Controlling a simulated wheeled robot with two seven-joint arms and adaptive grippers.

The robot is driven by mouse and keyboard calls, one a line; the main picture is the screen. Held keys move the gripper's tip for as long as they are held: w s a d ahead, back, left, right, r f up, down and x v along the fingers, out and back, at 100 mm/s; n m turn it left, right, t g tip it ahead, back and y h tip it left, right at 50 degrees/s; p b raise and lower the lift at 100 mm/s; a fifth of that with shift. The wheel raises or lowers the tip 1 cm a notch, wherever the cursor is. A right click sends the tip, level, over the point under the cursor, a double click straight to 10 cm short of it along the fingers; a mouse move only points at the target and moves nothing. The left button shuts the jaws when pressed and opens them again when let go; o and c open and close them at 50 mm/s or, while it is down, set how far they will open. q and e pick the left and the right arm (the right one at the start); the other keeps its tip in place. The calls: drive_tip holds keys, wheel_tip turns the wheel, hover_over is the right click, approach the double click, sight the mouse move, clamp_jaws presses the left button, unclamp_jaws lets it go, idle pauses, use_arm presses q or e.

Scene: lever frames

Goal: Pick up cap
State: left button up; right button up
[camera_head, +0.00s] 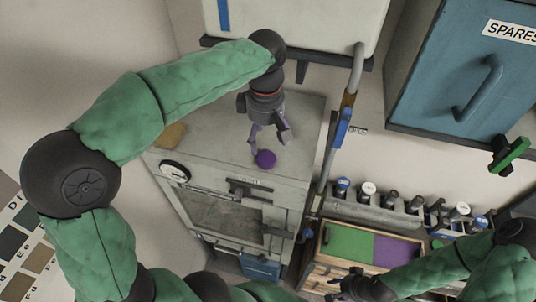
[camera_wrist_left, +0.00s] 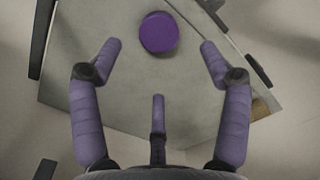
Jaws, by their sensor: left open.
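The cap is a round purple disc (camera_head: 265,159) lying on the grey top of a cabinet (camera_head: 210,115). In the left wrist view the cap (camera_wrist_left: 159,33) lies just beyond my fingertips, on the bare grey surface. My left gripper (camera_head: 270,140) is over the cabinet top, close to the cap, with its fingers pointing down. In the left wrist view the left gripper's purple fingers (camera_wrist_left: 160,60) are spread apart with nothing between them. My right gripper (camera_head: 355,288) is at the bottom of the head view, by the wooden box; its fingers are too dark and small to read.
A tan block (camera_head: 170,135) lies on the cabinet top's left edge. A vertical rail (camera_head: 348,105) stands right of the cabinet. A blue cabinet (camera_head: 470,75) labelled SPARES hangs at the upper right. A wooden box (camera_head: 330,262) has green and purple sections.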

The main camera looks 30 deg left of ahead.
sight(266, 158)
use_arm(q)
drive_tip(key=f, duration=0.1)
drive_tip(key=w+f, duration=0.1)
drive_tip(key=shift+f, duration=0.35)
drive_tip(key=f, duration=0.2)
drive_tip(key=s+f+p, duration=0.1)
drive_tip(key=f, duration=0.1)
drive_tip(key=shift+f, duration=0.25)
drive_tip(key=shift+w+f, duration=0.2)
drive_tip(key=shift+f, duration=0.15)
drive_tip(key=shift+s, duration=0.1)
drive_tip(key=c, duration=0.9)
